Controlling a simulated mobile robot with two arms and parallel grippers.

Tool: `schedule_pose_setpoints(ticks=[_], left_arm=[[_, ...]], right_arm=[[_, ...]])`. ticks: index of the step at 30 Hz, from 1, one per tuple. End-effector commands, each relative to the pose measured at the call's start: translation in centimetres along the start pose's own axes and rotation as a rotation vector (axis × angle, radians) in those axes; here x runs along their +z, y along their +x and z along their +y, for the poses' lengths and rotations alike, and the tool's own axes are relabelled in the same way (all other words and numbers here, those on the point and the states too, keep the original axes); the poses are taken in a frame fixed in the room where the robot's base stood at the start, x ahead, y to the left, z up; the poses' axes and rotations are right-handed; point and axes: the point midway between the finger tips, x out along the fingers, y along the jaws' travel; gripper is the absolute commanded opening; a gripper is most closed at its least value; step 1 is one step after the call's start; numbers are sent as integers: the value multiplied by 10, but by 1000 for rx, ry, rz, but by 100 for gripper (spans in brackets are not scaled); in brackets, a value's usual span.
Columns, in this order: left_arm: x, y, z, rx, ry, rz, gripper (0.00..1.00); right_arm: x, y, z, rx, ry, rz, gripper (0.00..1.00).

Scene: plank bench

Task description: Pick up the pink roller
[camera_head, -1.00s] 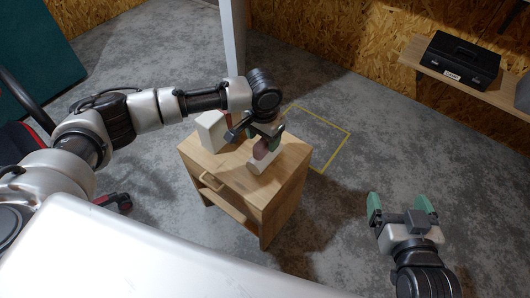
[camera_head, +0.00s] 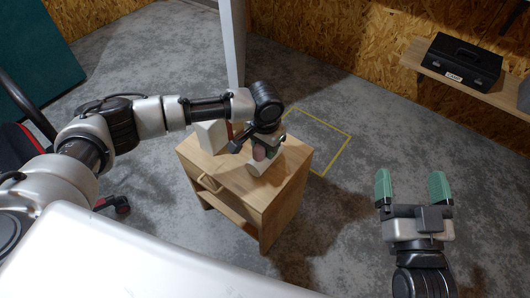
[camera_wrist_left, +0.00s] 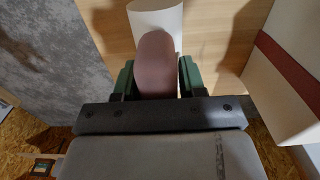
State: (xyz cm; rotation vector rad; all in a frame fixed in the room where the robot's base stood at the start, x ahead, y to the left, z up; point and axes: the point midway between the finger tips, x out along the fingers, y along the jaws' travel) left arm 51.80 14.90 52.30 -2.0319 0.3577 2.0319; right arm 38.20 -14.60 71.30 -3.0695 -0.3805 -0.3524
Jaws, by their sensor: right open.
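The pink roller (camera_wrist_left: 156,65) is a rounded, dull pink piece at the middle of the left wrist view. It also shows in the head view (camera_head: 260,154) above the wooden cabinet (camera_head: 222,176), partly hidden by my gripper. My left gripper (camera_head: 263,148) points down at it; its green fingers (camera_wrist_left: 157,80) lie close along both sides of the roller and look shut on it. A white object (camera_wrist_left: 158,18) is right beside the roller's far end. My right gripper (camera_head: 413,187) is open and empty over the floor at the right.
A white box (camera_head: 212,136) with a red stripe, seen in the left wrist view (camera_wrist_left: 280,85), stands on the cabinet left of my gripper. A black toolbox (camera_head: 462,62) sits on a shelf at the upper right. A yellow floor outline (camera_head: 335,145) lies behind the cabinet.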

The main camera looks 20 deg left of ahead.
Motion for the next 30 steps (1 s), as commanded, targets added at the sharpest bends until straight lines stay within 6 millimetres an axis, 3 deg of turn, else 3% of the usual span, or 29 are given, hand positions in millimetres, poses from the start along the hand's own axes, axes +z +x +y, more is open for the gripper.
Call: schedule_pose_setpoints(ticks=[1, 6, 19, 26, 30], left_arm=[[0, 0, 0, 0, 0, 0, 33], [0, 0, 0, 0, 0, 0, 7], [0, -5, 0, 0, 0, 1, 6], [0, -22, 0, 1, 0, 1, 6], [0, -40, 0, 1, 0, 1, 6]], right_arm=[[0, 0, 0, 0, 0, 0, 89], [0, 0, 0, 1, 0, 0, 89], [3, 0, 0, 1, 0, -34, 89], [24, -6, 5, 11, -5, -218, 89], [44, -18, 9, 24, -8, -409, 89]])
